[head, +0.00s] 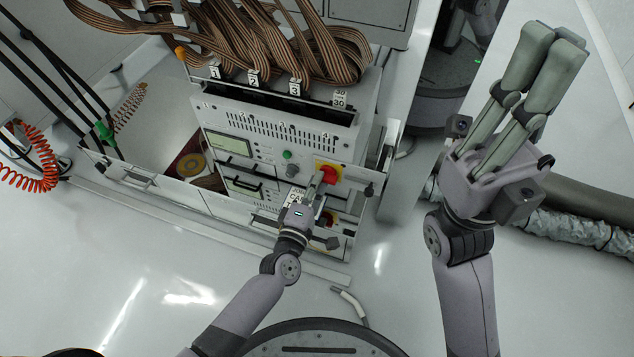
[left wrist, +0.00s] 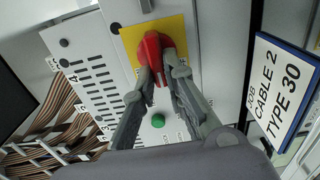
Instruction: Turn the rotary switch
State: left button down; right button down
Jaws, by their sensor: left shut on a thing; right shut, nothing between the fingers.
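The red rotary switch (head: 328,172) sits on a yellow plate on the front panel of the grey test unit. In the left wrist view the red knob (left wrist: 152,50) stands between my left fingertips, in front of its yellow plate (left wrist: 183,27). My left gripper (head: 318,182) is shut on the knob, and its fingers also show in the left wrist view (left wrist: 162,80). They cover part of the knob. My right gripper (head: 556,45) is shut and empty, raised at the right, away from the unit.
A green button (head: 287,155) lies left of the switch. A second red switch (head: 328,217) is lower, partly hidden by my left arm. Brown ribbon cables (head: 250,40) hang above the unit. A hose (head: 590,200) runs along the right. Open floor lies in front.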

pick_arm(q)
jog(key=c, duration=1.8)
grip_release()
jog(key=shift+c, duration=0.2)
jog(key=shift+o, duration=1)
jog(key=v, duration=1.2)
jog(key=shift+r, duration=0.1)
